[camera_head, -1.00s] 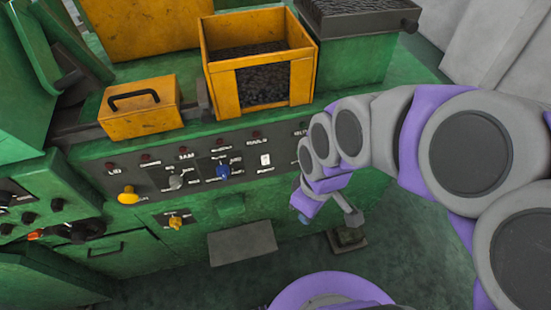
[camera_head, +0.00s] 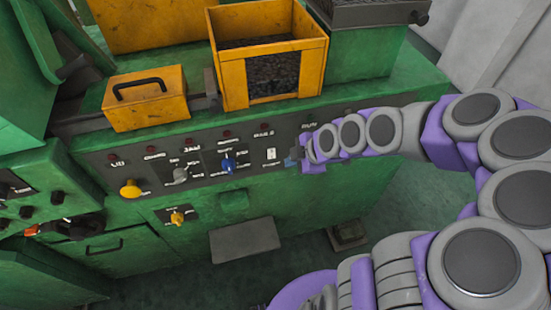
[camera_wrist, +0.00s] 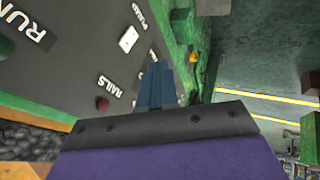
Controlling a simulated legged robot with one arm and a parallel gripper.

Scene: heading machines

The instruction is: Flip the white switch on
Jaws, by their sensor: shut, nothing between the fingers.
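The white switch (camera_head: 270,154) is a small white rectangle on the dark control panel, to the right of the blue knob. It also shows in the wrist view (camera_wrist: 128,39), near the top, below a label. My gripper (camera_head: 291,160) is just right of the switch in the head view, close to the panel. In the wrist view my gripper (camera_wrist: 159,72) shows as blue fingers held together, with nothing between them. The fingertips are below and right of the switch there and look apart from it.
The panel also carries a yellow knob (camera_head: 130,189), a grey knob (camera_head: 180,175) and a blue knob (camera_head: 228,163), with red lights above. An orange bin of dark pieces (camera_head: 315,68) and an orange box with a handle (camera_head: 173,107) stand above the panel. A lower yellow knob (camera_head: 177,217) sits beneath.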

